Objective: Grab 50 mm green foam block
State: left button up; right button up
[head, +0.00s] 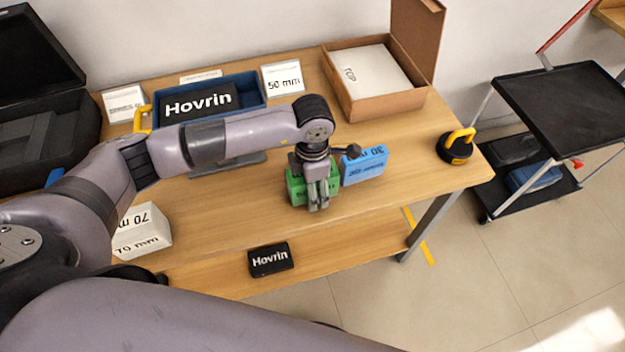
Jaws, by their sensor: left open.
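The green foam block (297,191) stands on the wooden table, with part of its printed label showing. My left gripper (318,205) points down right at the block, in front of its near face in the picture, and hides part of it. The fingers are open. I cannot tell whether they touch the block or straddle it. A blue 30 mm block (364,166) stands close on the right of the green one. My right gripper is not in view.
A white 70 mm block (141,231) sits at the left. A blue Hovrin tray (258,86), a 50 mm card (283,79) and an open cardboard box (384,112) stand behind. A yellow-handled black object (456,147) is at right. A black Hovrin pouch (270,260) lies on the lower shelf.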

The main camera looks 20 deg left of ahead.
pick_arm(q)
jog(key=c, duration=1.1)
